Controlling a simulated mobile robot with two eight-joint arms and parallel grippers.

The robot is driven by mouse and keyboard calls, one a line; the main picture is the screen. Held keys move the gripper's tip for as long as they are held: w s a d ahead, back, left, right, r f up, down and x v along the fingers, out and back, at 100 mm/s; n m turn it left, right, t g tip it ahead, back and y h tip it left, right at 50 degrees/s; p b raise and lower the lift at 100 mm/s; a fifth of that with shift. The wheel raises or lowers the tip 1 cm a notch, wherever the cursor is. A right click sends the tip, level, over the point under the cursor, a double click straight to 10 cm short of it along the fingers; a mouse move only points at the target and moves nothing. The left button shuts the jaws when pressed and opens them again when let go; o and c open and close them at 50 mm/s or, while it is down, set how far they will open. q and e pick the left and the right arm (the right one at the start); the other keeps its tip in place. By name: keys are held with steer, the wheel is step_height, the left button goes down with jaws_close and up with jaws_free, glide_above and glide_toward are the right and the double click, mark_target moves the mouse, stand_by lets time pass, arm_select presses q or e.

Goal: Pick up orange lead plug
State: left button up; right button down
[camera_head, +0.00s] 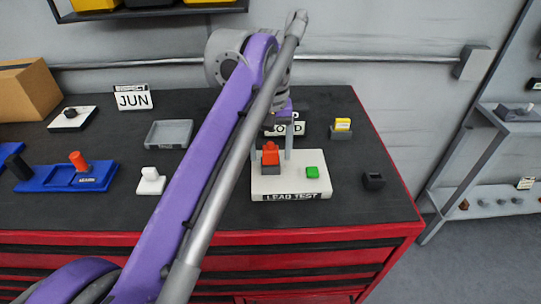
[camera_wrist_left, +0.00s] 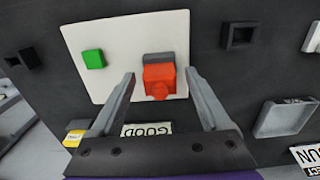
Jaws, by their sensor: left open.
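The orange lead plug (camera_head: 270,155) stands upright in a grey socket on the white LEAD TEST board (camera_head: 312,188). In the left wrist view the orange plug (camera_wrist_left: 160,80) shows between the two fingers, with a gap on each side. My left gripper (camera_head: 271,160) is open and points down over the board, its fingers on either side of the plug. The fingers also show in the wrist view (camera_wrist_left: 160,75). How deep they reach around the plug is hard to tell. My right gripper is not in view.
A green button (camera_head: 312,172) sits on the board right of the plug. A GOOD sign stands behind it, partly hidden. A small black block (camera_head: 373,180), a yellow item (camera_head: 343,125), a white block (camera_head: 150,181), a grey tray (camera_head: 169,134) and a blue tray (camera_head: 60,178) surround it.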

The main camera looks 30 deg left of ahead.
arm_select(q)
jaws_close()
steer(key=shift+r, duration=0.15)
stand_by(0.4)
